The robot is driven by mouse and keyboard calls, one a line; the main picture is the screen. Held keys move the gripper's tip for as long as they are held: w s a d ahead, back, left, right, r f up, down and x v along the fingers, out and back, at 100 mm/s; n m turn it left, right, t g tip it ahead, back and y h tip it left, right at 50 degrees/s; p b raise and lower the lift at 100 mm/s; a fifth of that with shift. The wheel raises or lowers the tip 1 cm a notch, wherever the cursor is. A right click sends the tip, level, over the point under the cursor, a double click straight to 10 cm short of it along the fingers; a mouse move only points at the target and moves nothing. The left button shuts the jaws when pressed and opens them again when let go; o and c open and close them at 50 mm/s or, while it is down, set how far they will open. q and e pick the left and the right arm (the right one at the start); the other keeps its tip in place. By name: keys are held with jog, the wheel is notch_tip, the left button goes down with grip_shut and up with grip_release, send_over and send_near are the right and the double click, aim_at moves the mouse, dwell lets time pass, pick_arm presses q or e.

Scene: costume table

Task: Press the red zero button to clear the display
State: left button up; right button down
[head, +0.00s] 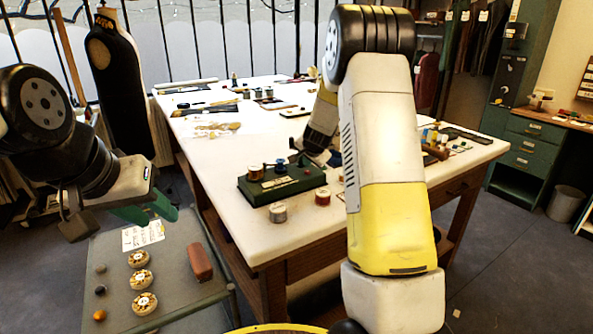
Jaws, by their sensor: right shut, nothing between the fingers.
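A green box-shaped device (258,190) sits near the front left edge of the white table, with gold and blue round parts on top and a small label on its front. My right gripper (303,157) is shut and empty, low behind the device's right end; my arm partly hides this area, and contact cannot be told. My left gripper (112,214) is over the lower grey side table at left. A green piece (147,211) shows at its fingers; whether it is held is unclear.
The grey side table (180,262) holds round discs, a card (143,235) and a red-brown block (200,262). Small items cover the white table's far end.

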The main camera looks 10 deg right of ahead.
aim_at(308, 174)
jog(key=shift+f, duration=0.15)
dwell(0.7)
jog(key=shift+f, duration=0.25)
jog(key=shift+f, duration=0.5)
dwell(0.6)
jog(key=shift+r, duration=0.9)
notch_tip(308, 174, up, 5)
jog(key=shift+r, duration=0.1)
dwell(0.5)
dwell(0.5)
